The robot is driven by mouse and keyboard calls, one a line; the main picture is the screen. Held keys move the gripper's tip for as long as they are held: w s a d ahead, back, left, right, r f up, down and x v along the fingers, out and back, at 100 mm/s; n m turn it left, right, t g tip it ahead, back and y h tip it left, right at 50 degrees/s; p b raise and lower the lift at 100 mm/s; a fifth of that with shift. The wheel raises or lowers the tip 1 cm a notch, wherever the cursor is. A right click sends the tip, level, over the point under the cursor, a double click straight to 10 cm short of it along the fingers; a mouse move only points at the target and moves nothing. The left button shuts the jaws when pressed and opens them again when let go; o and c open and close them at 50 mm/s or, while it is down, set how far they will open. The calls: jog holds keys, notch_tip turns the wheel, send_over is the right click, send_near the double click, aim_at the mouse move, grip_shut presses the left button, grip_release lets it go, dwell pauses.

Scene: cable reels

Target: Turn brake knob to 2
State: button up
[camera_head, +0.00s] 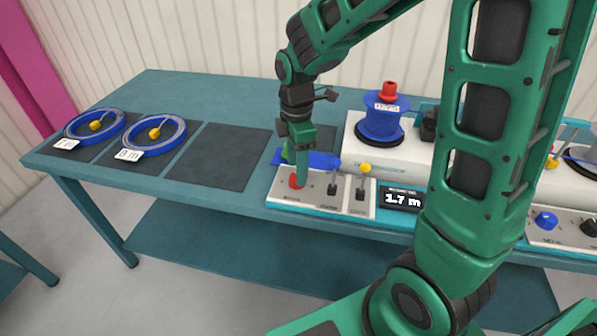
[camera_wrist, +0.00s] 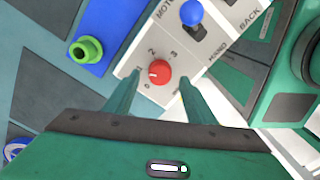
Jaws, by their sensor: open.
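A red knob (camera_wrist: 160,72) sits on a light control panel in the wrist view, with a scale from 0 to 3 around it. Its white mark points left, roughly toward 1; the exact setting is hard to tell. The knob also shows in the head view (camera_head: 296,182) at the panel's left end. My gripper (camera_wrist: 160,80) is open, its two fingers on either side of the red knob and apart from it in the picture. In the head view my gripper (camera_head: 300,170) is right over the knob. The knob's own label is not readable.
A blue-topped lever (camera_wrist: 192,12) stands beside the knob; a yellow-topped lever (camera_head: 365,168) is farther right. A display (camera_head: 402,199) reads 1.7 m. A blue reel (camera_head: 383,120) stands behind. Two blue rings (camera_head: 182,146) lie at left, beside an empty dark mat (camera_head: 212,158).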

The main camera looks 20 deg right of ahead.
jog(key=shift+f, duration=1.55)
